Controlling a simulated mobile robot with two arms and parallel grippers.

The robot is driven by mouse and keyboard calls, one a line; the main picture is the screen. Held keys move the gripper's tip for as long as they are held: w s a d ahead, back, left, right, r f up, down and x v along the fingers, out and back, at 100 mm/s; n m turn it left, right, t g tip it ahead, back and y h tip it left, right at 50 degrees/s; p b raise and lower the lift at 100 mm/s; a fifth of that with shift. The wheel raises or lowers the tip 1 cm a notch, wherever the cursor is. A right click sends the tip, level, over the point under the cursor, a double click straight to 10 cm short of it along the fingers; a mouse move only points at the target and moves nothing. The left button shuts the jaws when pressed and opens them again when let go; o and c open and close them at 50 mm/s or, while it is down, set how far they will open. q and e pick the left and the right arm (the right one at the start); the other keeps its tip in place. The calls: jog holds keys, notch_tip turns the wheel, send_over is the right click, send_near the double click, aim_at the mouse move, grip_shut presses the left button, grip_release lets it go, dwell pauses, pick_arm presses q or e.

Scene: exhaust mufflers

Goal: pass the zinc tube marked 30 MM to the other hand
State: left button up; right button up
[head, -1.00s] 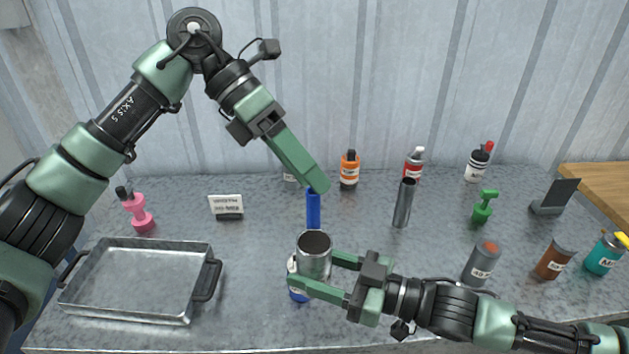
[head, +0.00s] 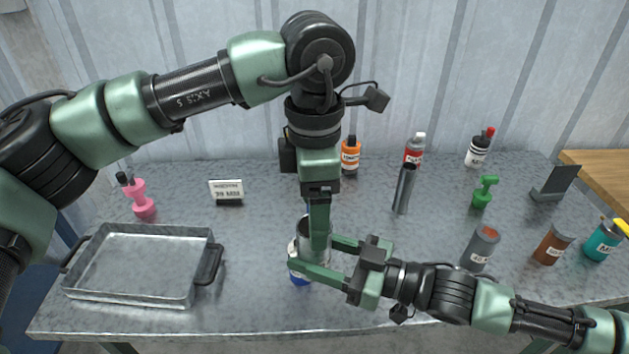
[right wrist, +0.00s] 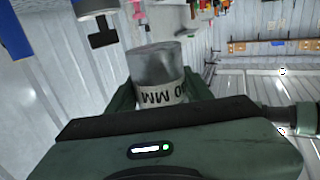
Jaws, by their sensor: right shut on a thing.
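The zinc tube (head: 304,230) is a short, wide grey cylinder. My right gripper (head: 315,254) is shut on it and holds it upright above the table. In the right wrist view the tube (right wrist: 158,66) sits between the fingers, and its white label shows upside down, with "0 MM" readable and the first digit unclear. My left gripper (head: 319,250) points down from above, in front of the tube in the head view, and hides part of it. Its fingers line up edge-on, so I cannot tell whether it is open or touches the tube.
A metal tray (head: 140,265) stands at the left. A blue-based container (head: 300,279) is behind the right fingers. A thin dark tube (head: 404,190), a grey can (head: 481,247), a brown can (head: 552,245) and a green spray bottle (head: 484,192) stand at the right.

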aim_at(304, 252)
pick_arm(q)
jog(key=shift+f, duration=2.15)
jog(key=c, duration=1.5)
jog(key=shift+c, duration=0.3)
pick_arm(e)
jog(key=o, duration=1.6)
jog(key=shift+c, duration=0.2)
